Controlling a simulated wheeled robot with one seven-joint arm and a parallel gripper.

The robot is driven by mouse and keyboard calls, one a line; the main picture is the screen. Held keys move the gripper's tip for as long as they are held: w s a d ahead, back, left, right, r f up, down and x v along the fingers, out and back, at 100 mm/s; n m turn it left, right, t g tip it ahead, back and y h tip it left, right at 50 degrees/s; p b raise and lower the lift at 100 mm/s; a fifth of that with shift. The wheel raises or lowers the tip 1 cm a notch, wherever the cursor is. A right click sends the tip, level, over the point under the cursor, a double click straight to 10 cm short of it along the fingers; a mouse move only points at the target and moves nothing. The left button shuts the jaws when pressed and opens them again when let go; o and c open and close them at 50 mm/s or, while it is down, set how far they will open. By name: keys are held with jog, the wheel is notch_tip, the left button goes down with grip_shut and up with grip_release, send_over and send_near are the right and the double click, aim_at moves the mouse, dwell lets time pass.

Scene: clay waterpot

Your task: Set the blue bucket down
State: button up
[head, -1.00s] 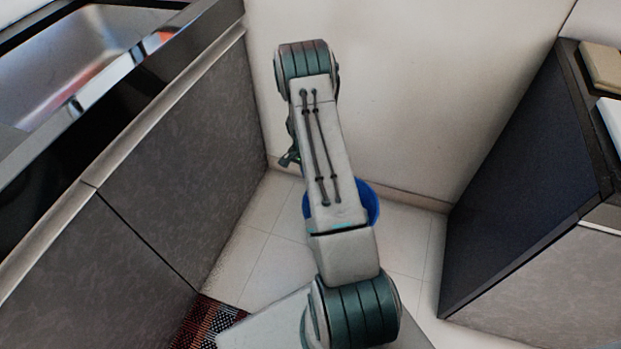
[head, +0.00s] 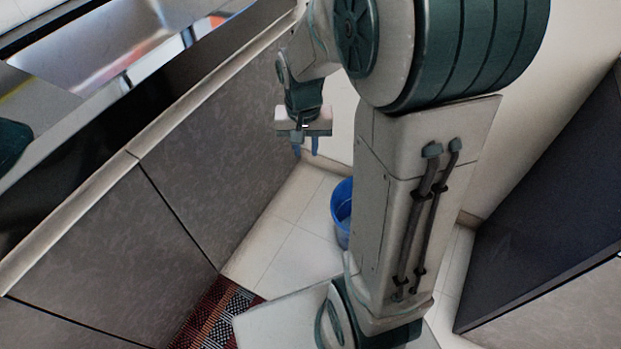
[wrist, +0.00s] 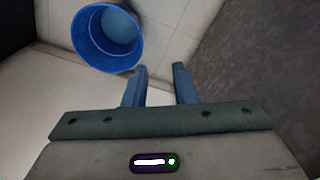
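The blue bucket (head: 342,213) stands upright on the tiled floor in the head view, partly hidden behind my arm. In the wrist view the bucket (wrist: 106,38) shows its round rim and inside at the upper left, ahead of the fingers. My gripper (head: 306,152) is up and to the left of the bucket in the head view, with its fingers pointing down. In the wrist view its two fingers (wrist: 160,76) are apart with nothing between them. The gripper does not touch the bucket.
Grey cabinets with a counter and metal sink (head: 95,45) run along the left. A dark cabinet (head: 550,210) stands at the right. A wall is behind the bucket. A patterned rug (head: 215,312) lies at the lower left. Tiled floor (head: 295,245) is clear between cabinets and bucket.

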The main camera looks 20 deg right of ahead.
jog(key=s+a+r+n, duration=0.2)
jog(key=s, duration=0.4)
jog(key=s+a+r+n, duration=0.2)
jog(key=s, duration=0.4)
jog(key=shift+s+a+r+n+t, duration=0.2)
jog(key=shift+a+r+n+t, duration=0.1)
jog(key=shift+a, duration=0.1)
notch_tip(320, 180, up, 36)
jog(key=t+p, duration=0.1)
jog(key=p, duration=3.1)
jog(key=shift+d+f+t+p, duration=0.2)
jog(key=shift+f+t+p, duration=0.05)
jog(key=shift+t+p, duration=0.1)
